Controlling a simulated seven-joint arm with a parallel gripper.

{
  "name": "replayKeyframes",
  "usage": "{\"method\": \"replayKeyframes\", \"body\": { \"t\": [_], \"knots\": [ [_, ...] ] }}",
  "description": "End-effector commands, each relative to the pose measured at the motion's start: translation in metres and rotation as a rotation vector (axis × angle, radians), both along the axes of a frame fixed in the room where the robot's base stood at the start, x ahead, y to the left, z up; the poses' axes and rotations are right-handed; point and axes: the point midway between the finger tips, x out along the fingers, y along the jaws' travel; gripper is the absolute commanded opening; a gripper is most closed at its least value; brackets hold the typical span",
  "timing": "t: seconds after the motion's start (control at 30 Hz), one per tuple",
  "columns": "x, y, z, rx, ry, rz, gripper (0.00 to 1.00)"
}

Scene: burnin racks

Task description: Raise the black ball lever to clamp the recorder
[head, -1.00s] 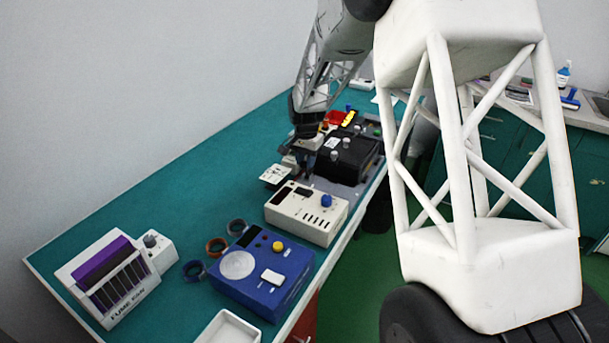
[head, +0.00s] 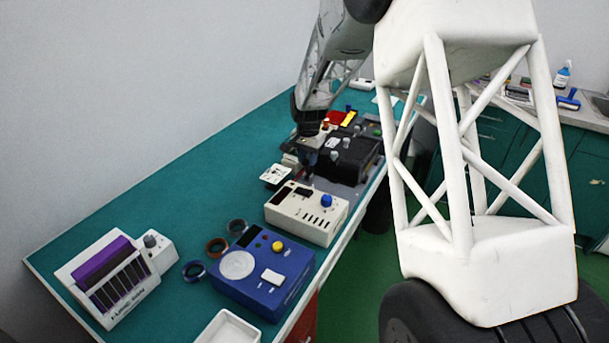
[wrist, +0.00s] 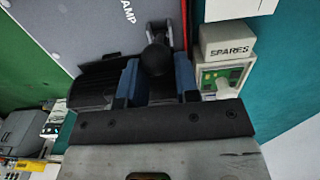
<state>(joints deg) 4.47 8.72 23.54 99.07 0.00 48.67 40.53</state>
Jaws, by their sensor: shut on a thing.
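The black ball lever (wrist: 155,58) shows in the wrist view, with its ball between the two blue fingers of my gripper (wrist: 157,78). My gripper is shut on the ball. The lever's pivot end sits at the edge of a grey panel (wrist: 95,25) lettered "AMP", the rest of the word being cut off. In the head view my gripper (head: 308,170) is low over the bench beside a black case, and the lever is too small and hidden to make out. I cannot tell which thing is the recorder.
A "SPARES" box (wrist: 227,42) stands close to the right of the fingers in the wrist view. The black case (head: 350,160) is right of my gripper in the head view. A cream device (head: 306,212) and a blue device (head: 262,272) stand nearer.

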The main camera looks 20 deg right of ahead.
Motion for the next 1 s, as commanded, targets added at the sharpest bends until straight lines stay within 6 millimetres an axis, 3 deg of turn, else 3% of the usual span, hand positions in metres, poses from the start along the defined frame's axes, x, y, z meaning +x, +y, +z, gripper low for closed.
{"method": "replayKeyframes", "body": {
  "t": [0.77,0.8,0.9,1.0],
  "knots": [
    [0.0060,-0.0063,-0.0009,0.000,0.000,0.000,0.08],
    [0.0059,-0.0064,-0.0010,0.000,0.000,0.000,0.32],
    [0.0060,-0.0063,-0.0008,0.000,0.000,0.000,0.45],
    [0.0059,-0.0062,-0.0006,0.000,0.000,0.000,0.45]
  ]
}}
